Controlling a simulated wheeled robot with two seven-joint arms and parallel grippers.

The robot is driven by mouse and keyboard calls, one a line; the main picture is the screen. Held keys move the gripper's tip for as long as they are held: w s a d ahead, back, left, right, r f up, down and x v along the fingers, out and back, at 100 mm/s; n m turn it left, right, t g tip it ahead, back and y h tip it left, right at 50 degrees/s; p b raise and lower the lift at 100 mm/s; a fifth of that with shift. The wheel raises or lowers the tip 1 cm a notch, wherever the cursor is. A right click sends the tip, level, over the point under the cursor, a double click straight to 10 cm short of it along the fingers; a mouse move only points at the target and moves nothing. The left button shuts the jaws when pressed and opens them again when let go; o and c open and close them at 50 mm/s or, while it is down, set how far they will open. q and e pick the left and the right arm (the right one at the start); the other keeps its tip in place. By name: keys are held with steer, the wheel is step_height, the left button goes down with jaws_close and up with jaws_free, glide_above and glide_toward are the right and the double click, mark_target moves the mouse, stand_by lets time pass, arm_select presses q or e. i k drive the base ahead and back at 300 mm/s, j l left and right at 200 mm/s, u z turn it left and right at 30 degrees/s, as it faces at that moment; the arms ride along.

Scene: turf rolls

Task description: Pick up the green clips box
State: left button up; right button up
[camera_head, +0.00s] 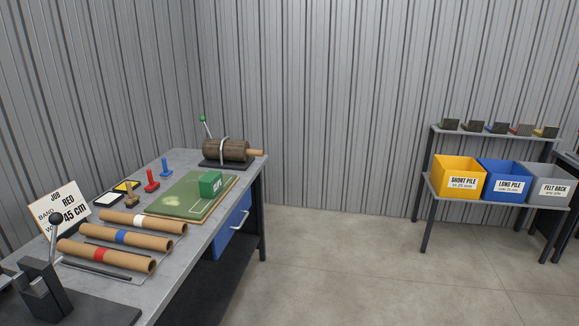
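The green clips box (210,184) is a small green block with white lettering on its side. It stands on the right part of a green turf mat (178,198) on the grey workbench (190,250), near the bench's right edge. Nothing covers it from this view. Neither of my grippers is in view.
Three cardboard rolls with white, blue (125,237) and red bands lie nearer on the bench. Stamps (152,181), a roller device (225,150), a job sign (62,208) and a lever tool (45,285) surround the mat. A rack with yellow (460,196), blue and grey bins stands right. Open floor (340,270) lies between.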

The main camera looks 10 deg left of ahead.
mark_target(211, 183)
steer(key=i+u, duration=0.2)
steer(key=i, duration=0.35)
steer(key=i+l+u, duration=0.2)
steer(key=i, duration=0.35)
steer(key=i+l+u, duration=0.2)
steer(key=i, duration=0.35)
steer(key=l, duration=0.1)
